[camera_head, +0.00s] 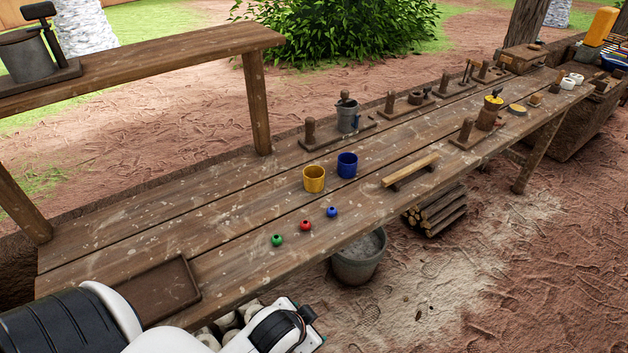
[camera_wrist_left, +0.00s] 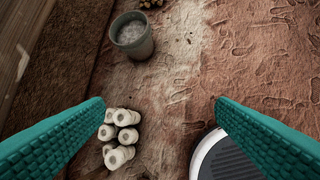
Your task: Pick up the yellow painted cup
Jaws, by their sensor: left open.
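The yellow cup (camera_head: 314,179) stands upright on the long wooden table (camera_head: 130,230), left of the blue cup (camera_head: 347,165). The two cups are close together. My left arm comes in at the bottom left of the head view and its hand is beyond the table's front edge, away from the cups. In the left wrist view my left gripper (camera_wrist_left: 160,115) has its two green fingers wide apart with nothing between them, above the ground. The cups do not show in the wrist view. My right gripper is not in view.
Green, red (camera_head: 305,225) and blue balls lie in front of the cups. A shallow wooden tray (camera_head: 155,290) sits at the near left, and a low wooden stand (camera_head: 410,171) right of the cups. A grey bucket (camera_wrist_left: 133,36) and white rolls (camera_wrist_left: 119,138) are on the ground.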

